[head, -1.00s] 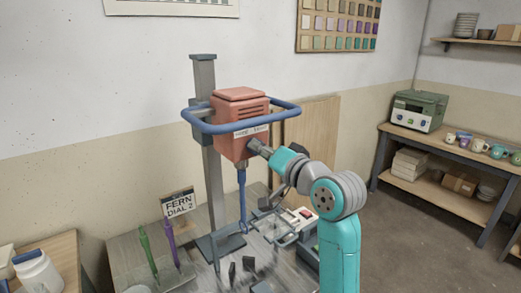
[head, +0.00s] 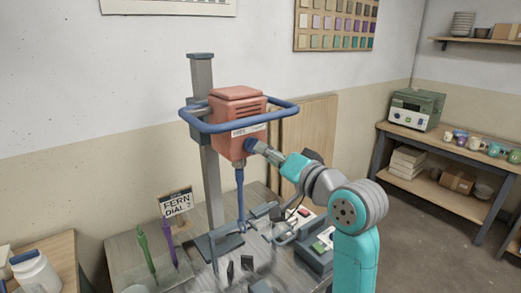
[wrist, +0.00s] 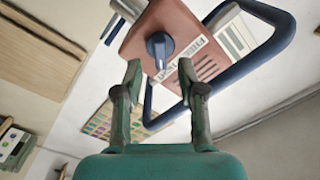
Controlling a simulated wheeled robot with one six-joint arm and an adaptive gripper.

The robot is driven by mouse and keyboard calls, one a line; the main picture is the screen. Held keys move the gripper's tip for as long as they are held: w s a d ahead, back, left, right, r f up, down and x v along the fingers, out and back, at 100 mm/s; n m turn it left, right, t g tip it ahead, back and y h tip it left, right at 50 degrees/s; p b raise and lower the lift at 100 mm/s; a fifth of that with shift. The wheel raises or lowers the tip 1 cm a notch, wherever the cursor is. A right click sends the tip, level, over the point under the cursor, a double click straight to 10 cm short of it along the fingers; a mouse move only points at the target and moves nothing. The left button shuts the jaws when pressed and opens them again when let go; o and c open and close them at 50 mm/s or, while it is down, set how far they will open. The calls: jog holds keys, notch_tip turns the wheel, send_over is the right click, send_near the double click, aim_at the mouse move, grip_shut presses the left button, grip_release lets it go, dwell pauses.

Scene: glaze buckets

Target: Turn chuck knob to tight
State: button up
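The orange-red mixer head (head: 238,118) sits on a grey column, with a blue chuck knob (head: 250,145) low on its right face. In the wrist view the round dark-blue knob (wrist: 160,47) has a raised grip bar. A white label (wrist: 192,56) beside it seems to read FREE and TIGHT; I cannot tell which word the knob points to. My gripper (wrist: 160,76) is open and empty, its two fingertips apart on either side of the knob's line, appearing short of it. In the head view my gripper (head: 266,153) is close to the knob.
A blue guard bar (head: 240,127) loops around the mixer head. A blue shaft (head: 240,195) hangs below it over the cluttered grey table. A sign reading FERN DIAL 2 (head: 176,202) stands left. Shelving with a green box (head: 416,108) is at right.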

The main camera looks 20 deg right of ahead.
jog(key=v, duration=0.7)
jog(key=shift+s, duration=0.35)
jog(key=shift+d, duration=0.1)
jog(key=s+a+f+m+h, duration=0.15)
jog(key=s+f, duration=0.45)
jog(key=f, duration=0.8)
jog(key=s+f+h, duration=0.3)
jog(key=s+f, duration=0.2)
jog(key=f, duration=0.9)
jog(key=s+f+n+g+h, duration=0.2)
jog(key=s+f, duration=0.6)
jog(key=s, duration=0.6)
jog(key=s+a+n, duration=0.2)
jog(key=s+n, duration=0.3)
jog(key=s, duration=1.2)
jog(key=shift+a+f+y, duration=0.2)
jog(key=shift+f+y, duration=0.2)
jog(key=shift+y, duration=0.05)
